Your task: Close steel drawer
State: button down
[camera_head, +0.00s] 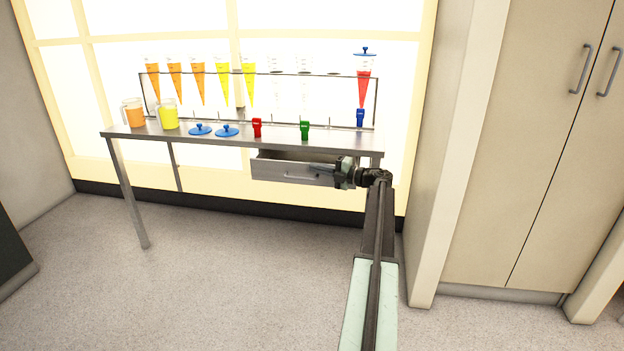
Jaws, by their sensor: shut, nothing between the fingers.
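The steel drawer (283,173) hangs under the right half of the steel table (190,137). It is pulled out, with a dark strip of its inside showing above the front panel. A bar handle (300,176) runs along its front. My gripper (326,170) is shut and empty, at the right part of the drawer, pointing left. Its fingers overlap the drawer's front in the picture, and I cannot tell whether they touch it. The right end of the drawer is hidden behind my gripper.
A rack (310,75) holds several cones. A white pillar (455,150) stands right of my arm. The floor left is clear.

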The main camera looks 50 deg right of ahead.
jog(key=shift+w+d, duration=0.65)
jog(key=shift+d, duration=0.35)
jog(key=shift+w+d, duration=0.6)
jog(key=shift+d, duration=0.35)
